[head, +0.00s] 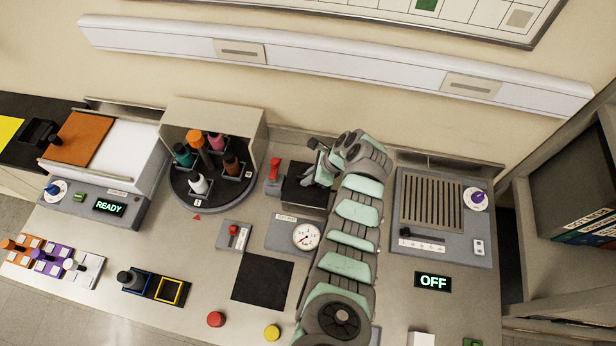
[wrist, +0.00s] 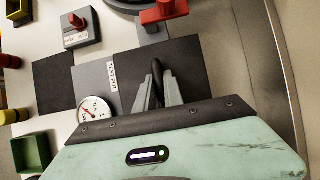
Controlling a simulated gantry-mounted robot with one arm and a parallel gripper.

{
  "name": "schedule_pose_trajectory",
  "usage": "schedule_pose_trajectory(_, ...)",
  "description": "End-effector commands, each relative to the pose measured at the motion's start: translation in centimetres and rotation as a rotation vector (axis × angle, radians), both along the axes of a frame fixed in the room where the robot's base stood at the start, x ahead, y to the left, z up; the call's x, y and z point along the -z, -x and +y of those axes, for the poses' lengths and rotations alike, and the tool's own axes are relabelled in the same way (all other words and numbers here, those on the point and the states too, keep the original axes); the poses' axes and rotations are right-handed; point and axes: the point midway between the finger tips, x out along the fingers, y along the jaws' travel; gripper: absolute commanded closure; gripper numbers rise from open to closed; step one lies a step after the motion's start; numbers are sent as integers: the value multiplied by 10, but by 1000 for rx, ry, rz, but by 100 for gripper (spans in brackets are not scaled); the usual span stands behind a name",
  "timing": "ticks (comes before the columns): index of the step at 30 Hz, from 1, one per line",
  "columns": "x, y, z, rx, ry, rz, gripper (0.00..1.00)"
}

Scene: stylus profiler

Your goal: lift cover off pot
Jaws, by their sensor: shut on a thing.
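The pot is a grey unit (head: 281,236) with a label at its back edge and a round white dial (head: 305,236). It also shows in the wrist view with its dial (wrist: 92,110). A black square cover (head: 296,197) is at the back of this unit. In the wrist view the cover (wrist: 187,62) has a dark upright handle (wrist: 156,72). My gripper (wrist: 158,88) is shut on this handle, with one finger on each side. In the head view my gripper (head: 317,172) is over the cover's right part, partly hidden by my arm. I cannot tell whether the cover is clear of the pot.
A red lever (head: 274,172) stands just left of the cover, near the carousel (head: 207,196) of bottles. A black mat (head: 262,279) lies bare in front. A small red switch box (head: 234,235) is left of the pot. A vented unit (head: 440,215) stands right.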

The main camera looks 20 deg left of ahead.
Motion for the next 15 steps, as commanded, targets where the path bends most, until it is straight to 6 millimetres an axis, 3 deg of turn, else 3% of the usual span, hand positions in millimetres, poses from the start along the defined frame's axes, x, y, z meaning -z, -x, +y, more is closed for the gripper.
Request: schedule_pose_trajectory(15,-10,0,0,0,0,0,100)
